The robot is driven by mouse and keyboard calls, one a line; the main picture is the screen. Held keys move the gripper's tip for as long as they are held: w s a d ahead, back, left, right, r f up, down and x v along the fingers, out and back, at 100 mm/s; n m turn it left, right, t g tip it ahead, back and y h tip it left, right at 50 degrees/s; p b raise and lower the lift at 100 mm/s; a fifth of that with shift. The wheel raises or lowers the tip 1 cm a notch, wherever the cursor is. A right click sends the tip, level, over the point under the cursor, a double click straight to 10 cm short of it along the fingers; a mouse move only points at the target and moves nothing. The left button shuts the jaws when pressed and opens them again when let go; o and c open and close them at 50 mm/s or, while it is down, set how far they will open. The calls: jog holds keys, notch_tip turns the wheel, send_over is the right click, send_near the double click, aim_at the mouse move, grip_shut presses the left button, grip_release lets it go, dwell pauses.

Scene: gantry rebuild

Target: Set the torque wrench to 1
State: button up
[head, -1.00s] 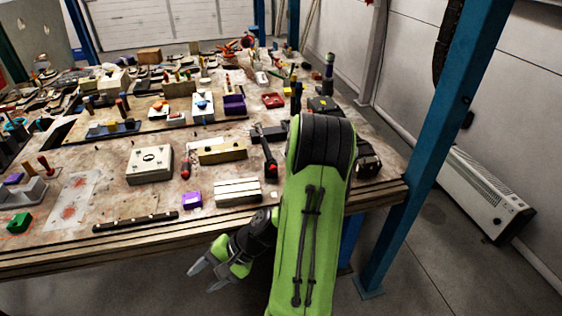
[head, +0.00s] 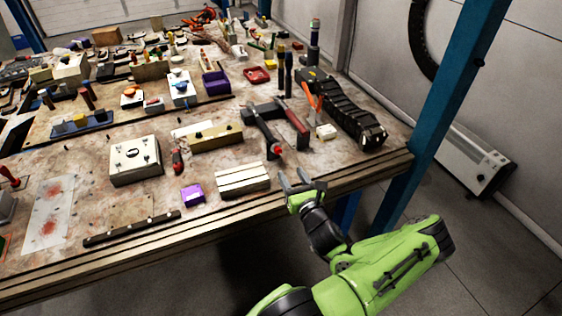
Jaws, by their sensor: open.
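A long dark tool (head: 265,130) with a red part near its front end lies on the workbench (head: 225,220), near the right part of its front edge. It may be the torque wrench, but I cannot tell for sure, and no scale or setting is readable. My gripper (head: 303,179) is open and empty at the bench's front edge. It is just in front of the dark tool's red end and appears apart from it.
A cream ribbed block (head: 242,178) and a purple box (head: 192,193) are left of my gripper. A red-and-black tool (head: 296,129) and a black segmented track (head: 350,112) lie behind it. A blue post (head: 440,110) stands at right. Floor in front is clear.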

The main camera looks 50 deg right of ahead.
aim_at(279, 153)
jog(key=x, duration=0.9)
jog(key=shift+w+d+r+p, duration=0.15)
jog(key=shift+w+p, duration=0.15)
jog(key=shift+c, duration=0.2)
grip_shut()
